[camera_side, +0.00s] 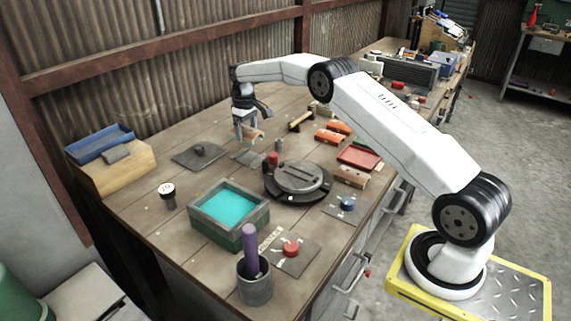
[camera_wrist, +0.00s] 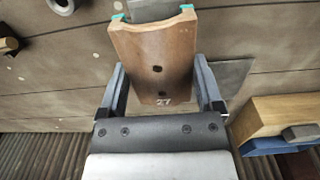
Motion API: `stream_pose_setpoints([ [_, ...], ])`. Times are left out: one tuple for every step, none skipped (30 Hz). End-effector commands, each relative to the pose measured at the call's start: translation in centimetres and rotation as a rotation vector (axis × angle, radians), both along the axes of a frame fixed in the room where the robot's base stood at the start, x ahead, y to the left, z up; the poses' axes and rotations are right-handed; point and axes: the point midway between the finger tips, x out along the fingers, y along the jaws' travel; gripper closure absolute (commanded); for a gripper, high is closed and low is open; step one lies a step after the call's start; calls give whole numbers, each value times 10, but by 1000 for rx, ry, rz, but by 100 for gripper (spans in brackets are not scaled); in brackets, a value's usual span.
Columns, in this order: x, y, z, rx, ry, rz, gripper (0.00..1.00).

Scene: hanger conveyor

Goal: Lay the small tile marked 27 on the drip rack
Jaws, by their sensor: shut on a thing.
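My gripper (camera_side: 247,133) is shut on the brown curved tile (camera_wrist: 156,62), holding it above the back of the workbench. The tile has two dark holes and the number 27 near its end by my gripper. Its far corners are teal in the wrist view. In the side view, the tile (camera_side: 256,136) is small and partly hidden by the jaws. I cannot tell for sure which thing is the drip rack. A flat grey plate (camera_side: 248,158) lies on the bench just below and in front of the tile.
A green-grey tub of teal liquid (camera_side: 229,238) stands toward the front. A dark round turntable (camera_side: 297,191) is to its right. A dark plate with a knob (camera_side: 200,158) lies left of my gripper. A wooden block with a blue tray (camera_side: 116,172) is at the left edge.

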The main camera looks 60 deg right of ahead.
Motion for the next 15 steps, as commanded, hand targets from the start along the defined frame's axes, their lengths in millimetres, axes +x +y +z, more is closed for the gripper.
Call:
stream_pose_setpoints([
  [0, -1, 0, 0, -1, 0, 79],
  [0, -2, 0, 0, -1, 0, 79],
  [0, -2, 0, 0, 0, 0, 79],
  [0, -2, 0, 0, 0, 0, 79],
  [0, -2, 0, 0, 0, 0, 79],
  [0, -2, 0, 0, 0, 0, 79],
  [0, -2, -1, 0, 0, 0, 79],
  [0, -2, -1, 0, 0, 0, 79],
  [0, -2, -1, 0, 0, 0, 79],
  [0, -2, -2, 0, 0, 0, 79],
  [0, -2, -2, 0, 0, 0, 79],
  [0, -2, -3, 0, 0, 0, 79],
  [0, -2, -4, 0, 0, 0, 79],
  [0, -2, -5, 0, 0, 0, 79],
  [0, -2, -7, 0, 0, 0, 79],
])
